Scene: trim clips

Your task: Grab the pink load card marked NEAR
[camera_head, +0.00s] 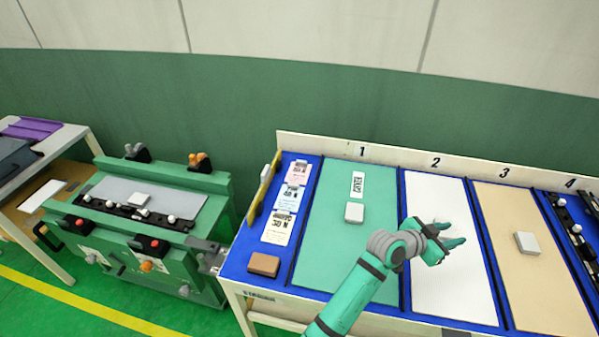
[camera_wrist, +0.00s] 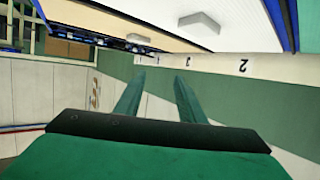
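A pink card (camera_head: 299,171) lies at the back of the blue strip at the left end of the table, with a small clip at its top. Its print is too small to read. A pale blue card (camera_head: 290,198) and a cream card (camera_head: 278,230) lie in front of it in the same column. My gripper (camera_head: 455,233) is over the white panel, well to the right of the cards. In the wrist view its two fingers (camera_wrist: 160,77) stand apart with nothing between them. No card shows in the wrist view.
A brown block (camera_head: 264,264) lies in front of the cards. A yellow upright piece (camera_head: 263,190) stands at their left. White blocks sit on the green panel (camera_head: 330,240) and the tan panel (camera_head: 545,290). A green machine (camera_head: 110,252) stands left of the table.

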